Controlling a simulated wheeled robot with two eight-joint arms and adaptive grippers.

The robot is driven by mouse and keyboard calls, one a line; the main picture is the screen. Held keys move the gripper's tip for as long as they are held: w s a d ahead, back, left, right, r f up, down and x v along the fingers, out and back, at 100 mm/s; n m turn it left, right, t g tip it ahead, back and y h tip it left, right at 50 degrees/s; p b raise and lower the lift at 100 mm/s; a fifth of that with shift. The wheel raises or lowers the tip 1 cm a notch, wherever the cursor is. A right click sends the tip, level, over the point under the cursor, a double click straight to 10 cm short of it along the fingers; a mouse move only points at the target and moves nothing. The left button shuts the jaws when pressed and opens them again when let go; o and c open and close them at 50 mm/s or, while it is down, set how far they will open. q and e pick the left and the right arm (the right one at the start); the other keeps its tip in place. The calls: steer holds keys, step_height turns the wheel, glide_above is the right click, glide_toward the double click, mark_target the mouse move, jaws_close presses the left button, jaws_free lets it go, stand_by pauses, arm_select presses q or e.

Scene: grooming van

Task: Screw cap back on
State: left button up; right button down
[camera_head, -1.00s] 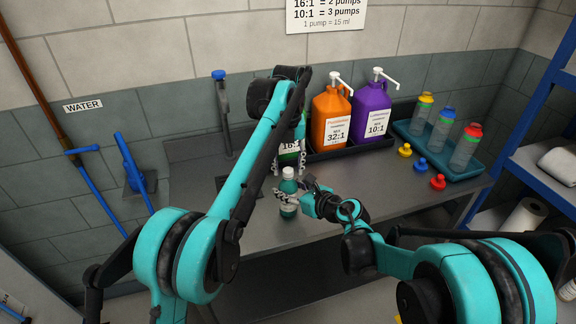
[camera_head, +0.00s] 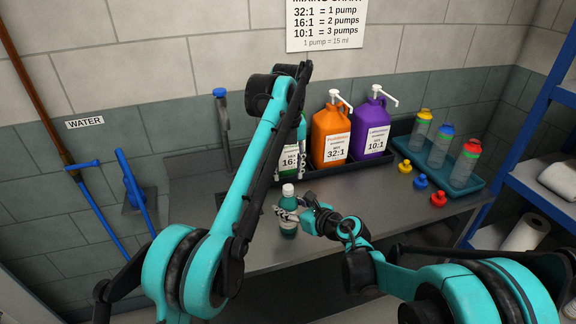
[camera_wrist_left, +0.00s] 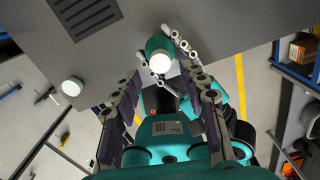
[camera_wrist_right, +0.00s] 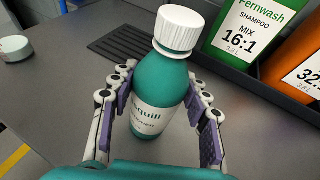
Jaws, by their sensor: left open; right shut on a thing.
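A teal bottle (camera_head: 288,216) stands on the grey counter, with its label facing my right wrist camera (camera_wrist_right: 160,95). A white ribbed cap (camera_wrist_right: 179,30) sits on its neck; how tightly it is screwed cannot be told. The cap also shows from above in the left wrist view (camera_wrist_left: 160,63). My right gripper (camera_wrist_right: 160,90) is shut around the bottle's body, fingers on both sides. My left gripper (camera_wrist_left: 165,75) is open and empty, above the bottle, with the cap between and beyond its fingers. In the head view its fingers are partly hidden behind my left arm.
Green, orange (camera_head: 331,135) and purple (camera_head: 371,128) pump jugs stand in a dark tray behind the bottle. A teal tray (camera_head: 462,183) with clear bottles and loose coloured caps (camera_head: 421,181) are to the right. A white-topped round container (camera_wrist_right: 14,48) stands apart on the counter.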

arm_select(q)
steer(key=n, duration=0.6)
steer(key=shift+r, duration=0.2)
steer(key=n, duration=0.7)
steer(key=shift+r+n, duration=0.25)
steer(key=shift+n, duration=0.05)
steer(key=n, duration=0.7)
steer(key=shift+r, duration=0.2)
steer(key=n, duration=0.7)
steer(key=shift+r, duration=0.25)
steer(key=n, duration=0.5)
steer(key=shift+r, duration=0.1)
steer(key=n, duration=0.7)
steer(key=shift+r, duration=0.25)
steer(key=n, duration=0.7)
steer(key=shift+r, duration=0.2)
steer(key=n, duration=0.5)
steer(key=shift+r, duration=0.1)
